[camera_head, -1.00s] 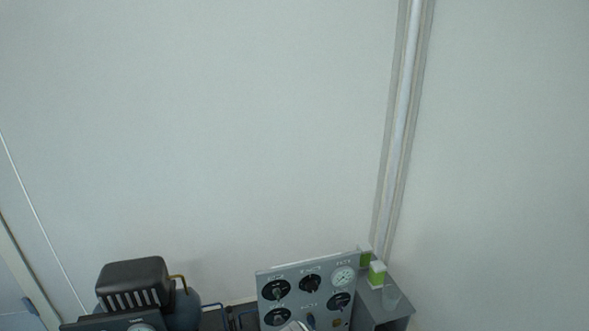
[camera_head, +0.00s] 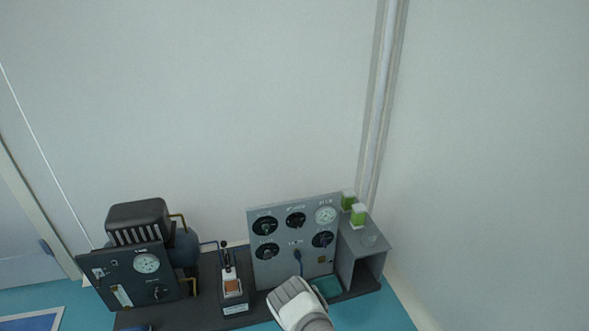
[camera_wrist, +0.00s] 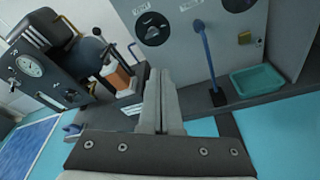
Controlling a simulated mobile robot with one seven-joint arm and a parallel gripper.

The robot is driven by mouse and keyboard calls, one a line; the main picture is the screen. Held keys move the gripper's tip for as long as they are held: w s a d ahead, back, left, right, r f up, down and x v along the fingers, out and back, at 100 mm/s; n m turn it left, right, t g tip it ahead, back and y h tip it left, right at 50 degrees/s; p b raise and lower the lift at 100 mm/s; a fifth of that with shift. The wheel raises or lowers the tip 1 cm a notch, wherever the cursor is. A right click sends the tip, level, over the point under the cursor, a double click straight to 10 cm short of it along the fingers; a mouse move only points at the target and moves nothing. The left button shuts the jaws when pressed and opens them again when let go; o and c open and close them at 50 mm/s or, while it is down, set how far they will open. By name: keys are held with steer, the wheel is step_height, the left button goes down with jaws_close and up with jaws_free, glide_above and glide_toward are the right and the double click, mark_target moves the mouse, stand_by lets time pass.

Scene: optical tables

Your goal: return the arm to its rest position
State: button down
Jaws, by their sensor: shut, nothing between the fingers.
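My gripper (camera_wrist: 161,80) shows in the wrist view with its two grey fingers together and nothing between them. It points toward the grey control panel (camera_wrist: 195,60), with teal table surface below. In the head view a white and grey part of my arm stands at the bottom centre, in front of the control panel (camera_head: 282,222). The fingertips cannot be made out there.
A dark pump unit (camera_head: 125,275) with a gauge stands at left. A small lever device (camera_head: 233,290) stands between it and the panel. A grey open box (camera_head: 367,250) bearing green-and-white containers is at right. A green tray (camera_wrist: 257,82) lies by the panel.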

steer(key=w+d+r+m+h, duration=0.1)
steer(key=w+r+m+h, duration=0.1)
steer(key=w+r+m, duration=0.55)
steer(key=w+d+r+m+h, duration=0.2)
steer(key=w+r, duration=0.3)
steer(key=r, duration=0.6)
steer(key=d+r+m+g+h, duration=0.3)
steer(key=r+m, duration=0.5)
steer(key=r, duration=1)
steer(key=s+d+r+m+g+y, duration=0.1)
steer(key=s+d+r+m+g, duration=0.3)
steer(key=s+r+m, duration=0.95)
steer(key=s+d+r+m, duration=0.1)
steer(key=s+r, duration=0.2)
steer(key=s, duration=0.7)
steer(key=s+d+r+m+g, duration=0.1)
steer(key=s+r, duration=0.1)
steer(key=s, duration=0.7)
steer(key=s+d+r+m, duration=0.1)
steer(key=s+d+r, duration=0.15)
steer(key=s, duration=0.75)
step_height(320, 180, up, 26)
steer(key=s+a+p, duration=0.1)
steer(key=p, duration=2.4)
steer(key=shift+g+p, duration=0.3)
